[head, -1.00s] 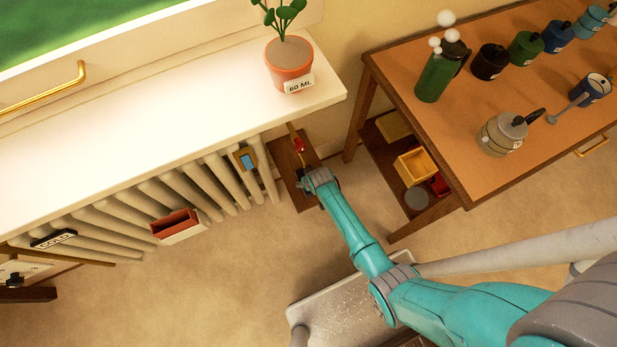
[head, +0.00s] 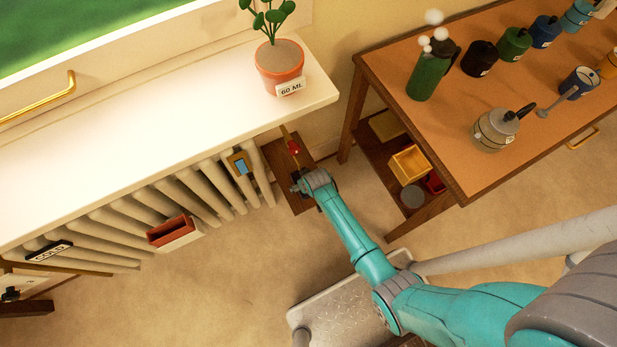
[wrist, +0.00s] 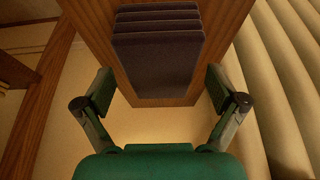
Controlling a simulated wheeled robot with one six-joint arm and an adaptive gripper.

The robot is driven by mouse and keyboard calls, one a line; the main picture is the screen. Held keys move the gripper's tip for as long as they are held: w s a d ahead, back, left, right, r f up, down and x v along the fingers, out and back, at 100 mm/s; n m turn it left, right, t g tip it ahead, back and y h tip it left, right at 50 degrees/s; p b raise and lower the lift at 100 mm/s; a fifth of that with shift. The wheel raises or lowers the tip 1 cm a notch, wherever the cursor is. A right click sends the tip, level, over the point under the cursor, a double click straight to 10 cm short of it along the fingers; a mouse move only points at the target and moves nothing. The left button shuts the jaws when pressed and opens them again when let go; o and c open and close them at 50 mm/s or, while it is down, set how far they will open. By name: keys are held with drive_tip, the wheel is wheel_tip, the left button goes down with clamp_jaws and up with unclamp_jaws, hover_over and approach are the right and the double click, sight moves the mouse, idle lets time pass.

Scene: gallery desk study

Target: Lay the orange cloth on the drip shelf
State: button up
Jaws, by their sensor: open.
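I cannot make out an orange cloth in either view. I cannot tell which surface is the drip shelf. My gripper (head: 300,184) is low beside the radiator, over a narrow brown wooden board (head: 287,168). In the wrist view my gripper (wrist: 160,84) is open, its two fingers apart. Between and beyond the fingers, a dark ridged block (wrist: 158,62) with several stepped layers is on the wooden board (wrist: 213,20). The fingers do not appear to grip it. My arm hides part of the board in the head view.
A white radiator (head: 200,188) stands left under a sill with a potted plant (head: 281,66). It carries a red-brown box (head: 171,229). At right, a desk (head: 455,110) holds a kettle (head: 495,130) and canisters; its lower shelf holds a yellow tray (head: 409,162). Open floor (head: 220,290) lies below.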

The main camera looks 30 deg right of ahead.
drive_tip(key=v, duration=1)
drive_tip(key=shift+s+f, duration=0.1)
drive_tip(key=shift+s, duration=0.15)
drive_tip(key=s+r+t, duration=0.3)
drive_tip(key=s+r, duration=0.2)
drive_tip(key=s, duration=0.4)
drive_tip(key=s+r+t, duration=0.2)
drive_tip(key=s+r, duration=0.2)
drive_tip(key=s, duration=0.6)
drive_tip(key=s+r+t, duration=0.2)
drive_tip(key=s+r, duration=0.4)
drive_tip(key=r, duration=0.6)
drive_tip(key=s+r+t, duration=0.3)
drive_tip(key=s+r, duration=0.2)
drive_tip(key=r, duration=0.8)
drive_tip(key=shift+s, duration=0.4)
